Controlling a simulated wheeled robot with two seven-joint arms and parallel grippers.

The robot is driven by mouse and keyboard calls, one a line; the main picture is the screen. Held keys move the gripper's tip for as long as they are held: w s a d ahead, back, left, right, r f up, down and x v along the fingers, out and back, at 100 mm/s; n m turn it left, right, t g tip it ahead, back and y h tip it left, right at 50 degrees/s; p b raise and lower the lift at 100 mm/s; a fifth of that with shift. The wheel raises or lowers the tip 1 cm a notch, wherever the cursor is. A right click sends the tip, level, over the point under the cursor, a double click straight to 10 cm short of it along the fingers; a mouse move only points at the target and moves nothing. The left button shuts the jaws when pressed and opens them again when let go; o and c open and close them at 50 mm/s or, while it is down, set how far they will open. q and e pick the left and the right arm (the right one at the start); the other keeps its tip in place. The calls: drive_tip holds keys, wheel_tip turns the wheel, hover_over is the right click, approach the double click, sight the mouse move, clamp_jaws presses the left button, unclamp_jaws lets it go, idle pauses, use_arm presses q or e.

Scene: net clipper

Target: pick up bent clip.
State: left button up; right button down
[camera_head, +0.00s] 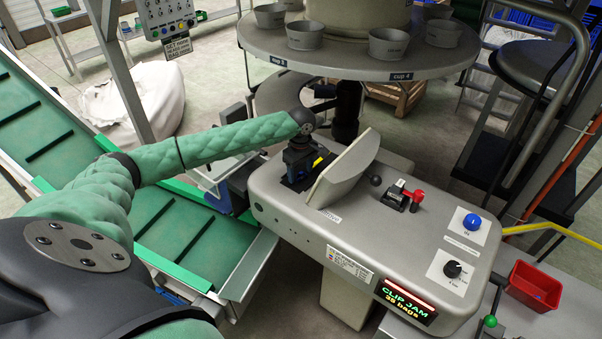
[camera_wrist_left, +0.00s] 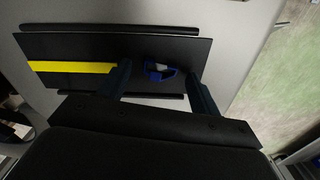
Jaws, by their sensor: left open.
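The bent clip (camera_wrist_left: 160,72) is a small blue piece with a pale part. It lies on the black plate with a yellow stripe (camera_wrist_left: 75,68) in the left wrist view. My left gripper (camera_wrist_left: 162,88) is open, with one finger to each side of the clip in that view. I cannot tell whether the fingers touch the plate. In the head view my left gripper (camera_head: 300,168) points down at the clipper machine (camera_head: 360,225), behind its raised grey cover (camera_head: 343,168). The clip is hidden there. My right gripper is not in view.
The machine's display (camera_head: 407,300) reads "CLIP JAM 35 bags". A red lever (camera_head: 416,197), a blue button (camera_head: 472,222) and a black knob (camera_head: 452,269) are on its top. A red bin (camera_head: 515,289) stands at right. A round cup table (camera_head: 350,62) overhangs behind; a green conveyor (camera_head: 185,235) runs at left.

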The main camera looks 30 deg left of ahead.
sight(301, 173)
use_arm(q)
drive_tip(key=shift+f, duration=0.25)
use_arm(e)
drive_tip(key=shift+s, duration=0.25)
use_arm(q)
drive_tip(key=shift+c, duration=0.4)
drive_tip(key=c, duration=1)
drive_tip(key=shift+o, duration=0.2)
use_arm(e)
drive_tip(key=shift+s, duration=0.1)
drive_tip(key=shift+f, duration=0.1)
